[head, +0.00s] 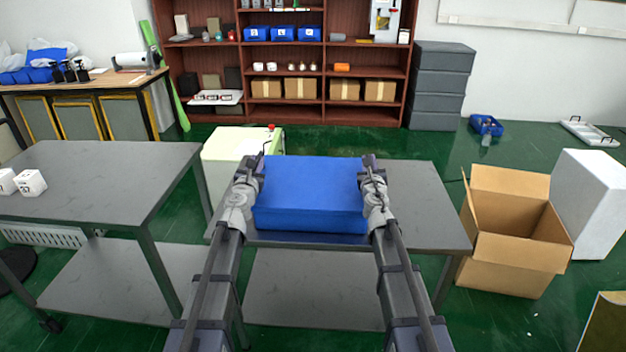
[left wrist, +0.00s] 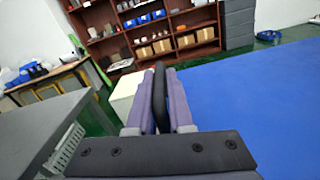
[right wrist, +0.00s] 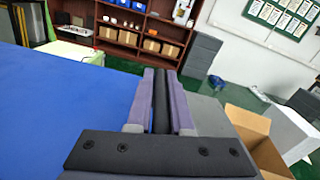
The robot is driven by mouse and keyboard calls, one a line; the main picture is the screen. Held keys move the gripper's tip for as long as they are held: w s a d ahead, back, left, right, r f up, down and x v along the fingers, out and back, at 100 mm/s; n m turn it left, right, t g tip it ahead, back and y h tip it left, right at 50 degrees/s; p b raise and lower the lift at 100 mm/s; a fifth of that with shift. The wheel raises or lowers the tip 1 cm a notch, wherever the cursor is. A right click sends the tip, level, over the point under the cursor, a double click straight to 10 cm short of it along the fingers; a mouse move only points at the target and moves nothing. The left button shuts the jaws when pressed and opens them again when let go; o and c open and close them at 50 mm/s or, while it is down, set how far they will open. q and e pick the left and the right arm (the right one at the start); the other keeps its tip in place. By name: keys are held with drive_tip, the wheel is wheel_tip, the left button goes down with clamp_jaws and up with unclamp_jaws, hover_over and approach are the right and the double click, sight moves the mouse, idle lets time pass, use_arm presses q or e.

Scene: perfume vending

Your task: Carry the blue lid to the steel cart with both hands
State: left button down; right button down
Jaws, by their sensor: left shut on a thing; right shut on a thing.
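The blue lid (head: 310,195) is a box-like shape with a flat top, between my two arms and over the middle steel cart (head: 430,205). It looks level. I cannot tell whether it touches the cart top. My left gripper (head: 257,163) is shut on a black handle (left wrist: 161,95) at the lid's left side. My right gripper (head: 371,163) is shut on a black handle (right wrist: 161,100) at its right side. The lid's blue top also fills the right of the left wrist view (left wrist: 255,105) and the left of the right wrist view (right wrist: 60,95).
A second grey steel cart (head: 100,165) stands at the left, with white cubes (head: 30,182) on it. An open cardboard box (head: 515,235) and a white block (head: 590,200) stand at the right. A pale green-white box (head: 228,150) stands behind the carts. Shelves line the back wall.

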use_arm(q)
drive_tip(key=shift+a+r, duration=0.1)
drive_tip(key=shift+a, duration=0.05)
use_arm(e)
drive_tip(key=shift+d+r, duration=0.15)
